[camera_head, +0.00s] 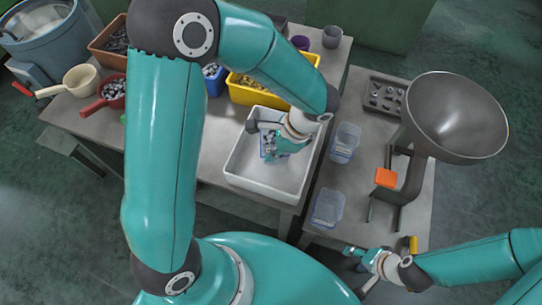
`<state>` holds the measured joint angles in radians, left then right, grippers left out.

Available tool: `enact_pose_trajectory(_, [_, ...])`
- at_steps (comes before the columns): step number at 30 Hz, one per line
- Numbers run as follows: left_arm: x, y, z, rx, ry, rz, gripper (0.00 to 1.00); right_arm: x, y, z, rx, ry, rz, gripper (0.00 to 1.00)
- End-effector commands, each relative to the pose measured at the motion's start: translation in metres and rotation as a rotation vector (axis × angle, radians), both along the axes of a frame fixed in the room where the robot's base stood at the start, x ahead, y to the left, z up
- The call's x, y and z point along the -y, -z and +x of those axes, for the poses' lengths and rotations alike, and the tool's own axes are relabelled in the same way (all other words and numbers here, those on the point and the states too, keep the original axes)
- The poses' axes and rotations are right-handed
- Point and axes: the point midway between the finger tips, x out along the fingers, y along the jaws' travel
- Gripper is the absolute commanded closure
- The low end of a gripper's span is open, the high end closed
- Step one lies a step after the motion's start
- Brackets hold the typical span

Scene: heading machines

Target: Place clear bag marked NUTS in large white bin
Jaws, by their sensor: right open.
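The large white bin (240,178) stands on the left table near its front right edge. My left gripper (264,142) is inside the bin's outline, over its upper part. A small clear bag with grey and blue content (269,147) shows at its fingers; its marking is too small to read. The fingers partly cover the bag, and I cannot tell whether they grip it or whether it touches the bin floor. My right gripper (356,268) is open and empty at the front edge of the right table.
A yellow bin (245,95) and a blue bin (214,84) stand behind the white bin. Two clear containers (346,142) (328,207) sit on the right table beside a machine with a large metal bowl (455,115). Scoops (80,80) (104,97) lie at the left.

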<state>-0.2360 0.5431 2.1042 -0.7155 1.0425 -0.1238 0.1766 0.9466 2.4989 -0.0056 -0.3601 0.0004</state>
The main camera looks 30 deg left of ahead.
Motion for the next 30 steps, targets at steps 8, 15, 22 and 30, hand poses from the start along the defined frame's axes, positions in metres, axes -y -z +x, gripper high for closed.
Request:
enact_pose_trajectory(8, [0.000, 0.033, 0.000, -0.002, 0.001, 0.000, 1.00, 0.000, 0.000, 0.000, 0.000, 0.000, 0.000, 0.46])
enact_pose_trajectory(15, [0.000, 0.033, 0.000, 0.000, 0.000, 0.000, 1.00, 0.000, 0.000, 0.000, 0.000, 0.000, 0.000, 0.46])
enact_pose_trajectory(22, [0.000, 0.035, 0.000, -0.001, 0.000, -0.001, 0.77, 0.000, 0.002, 0.000, 0.000, 0.000, 0.000, 0.46])
enact_pose_trajectory(30, [0.000, 0.035, 0.000, -0.001, 0.000, -0.001, 0.69, 0.000, 0.002, 0.000, 0.000, 0.000, 0.000, 0.46])
